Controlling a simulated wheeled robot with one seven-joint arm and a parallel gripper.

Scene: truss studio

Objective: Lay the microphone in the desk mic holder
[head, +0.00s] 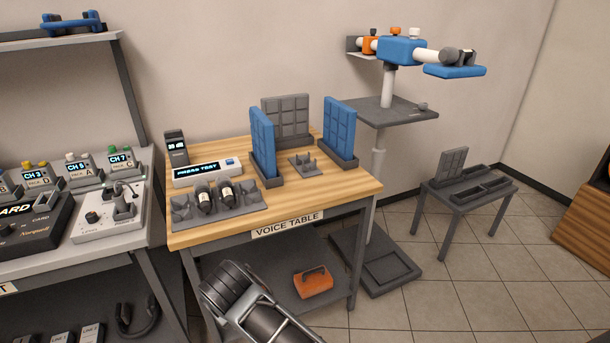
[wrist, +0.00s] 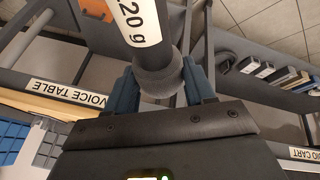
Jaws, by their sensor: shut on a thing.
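My gripper (wrist: 160,80) is shut on a microphone (wrist: 140,20) in the wrist view. The microphone has a dark body with a white weight label and a rounded grey end between the blue finger pads. Its far end runs out of the picture. In the head view I cannot make out the gripper's fingers or the held microphone. A small grey holder with upright prongs (head: 301,167), which looks like the desk mic holder, stands empty on the voice table (head: 220,233) between two blue panels. The microphone is clear of the holder.
The blue panels (head: 262,143) (head: 340,128) and a grey panel (head: 286,118) enclose the holder on three sides. A grey tray (head: 250,205) with two dark labelled items and a display box (head: 205,173) stand left. An orange case (head: 313,281) lies on the lower shelf.

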